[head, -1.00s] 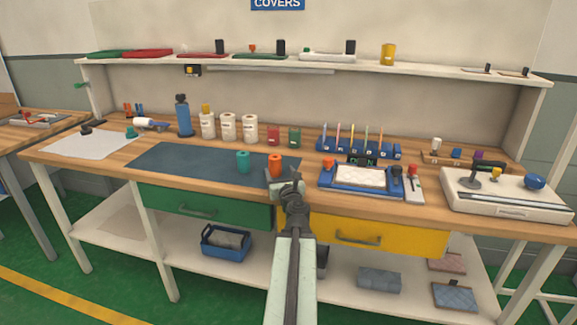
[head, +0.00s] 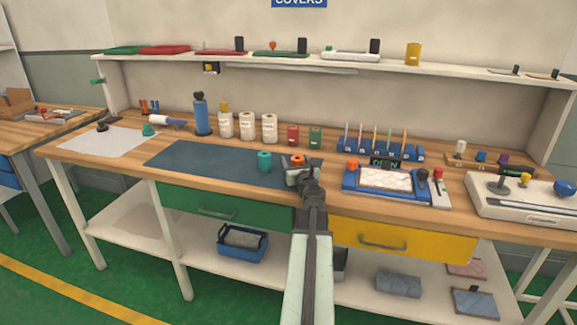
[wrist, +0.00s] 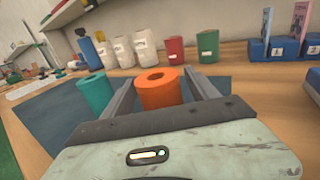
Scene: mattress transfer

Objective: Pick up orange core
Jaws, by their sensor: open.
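The orange core (wrist: 160,88) is a short upright hollow cylinder on the dark blue mat (head: 205,166). In the wrist view it stands between the two open fingers of my gripper (wrist: 161,97), with the left finger passing between it and the teal core. In the head view my gripper (head: 300,171) hides most of the orange core (head: 297,159), and only its top shows. The teal core (wrist: 96,92) stands upright just left of the left finger; it also shows in the head view (head: 264,161).
A blue tray with a white quilted pad (head: 385,179) lies right of my gripper. White rolls (head: 247,125), a red can (head: 292,135) and a green can (head: 315,137) stand behind the mat. The mat's left part is clear.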

